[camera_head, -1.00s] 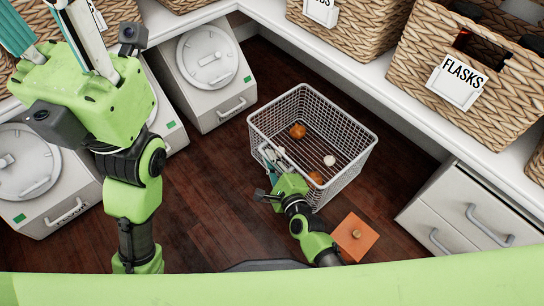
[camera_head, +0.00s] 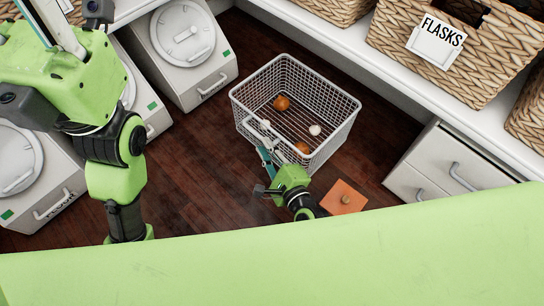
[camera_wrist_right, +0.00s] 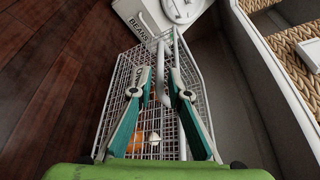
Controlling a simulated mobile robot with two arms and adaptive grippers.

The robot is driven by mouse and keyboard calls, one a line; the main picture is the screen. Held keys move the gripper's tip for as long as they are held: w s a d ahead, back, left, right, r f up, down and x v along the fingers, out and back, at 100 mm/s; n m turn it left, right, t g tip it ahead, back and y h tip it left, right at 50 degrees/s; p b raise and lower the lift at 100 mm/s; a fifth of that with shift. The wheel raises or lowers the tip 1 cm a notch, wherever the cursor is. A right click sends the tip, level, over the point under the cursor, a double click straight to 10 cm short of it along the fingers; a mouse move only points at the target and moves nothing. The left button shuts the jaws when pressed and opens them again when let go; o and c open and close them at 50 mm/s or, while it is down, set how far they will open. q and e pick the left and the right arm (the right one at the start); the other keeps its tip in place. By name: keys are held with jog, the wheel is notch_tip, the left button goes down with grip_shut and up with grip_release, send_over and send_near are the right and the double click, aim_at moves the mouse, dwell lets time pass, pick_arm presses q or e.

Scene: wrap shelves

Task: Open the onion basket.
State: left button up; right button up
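The onion basket is a grey wire basket (camera_head: 345,130) on the dark floor, with orange and white onions (camera_head: 282,103) inside. It also shows in the right wrist view (camera_wrist_right: 118,95), with a white bar (camera_wrist_right: 161,60) and a lettered tag by the fingers. My right gripper (camera_head: 262,153) is at the basket's near-left side. In the right wrist view its teal fingers (camera_wrist_right: 159,72) stand apart with the bar between them; contact is unclear. My left gripper (camera_head: 50,20) is at the top left, away from the basket, one splayed finger showing, the tips cut off.
White bins with round lids (camera_head: 182,38) stand at the left. A shelf (camera_head: 390,75) at the right carries wicker baskets, one labelled FLASKS (camera_head: 435,38). White drawers (camera_head: 440,170) and an orange square with a knob (camera_head: 343,197) are at the right. Floor left of the basket is clear.

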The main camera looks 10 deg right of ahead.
jog(key=shift+v, duration=2.3)
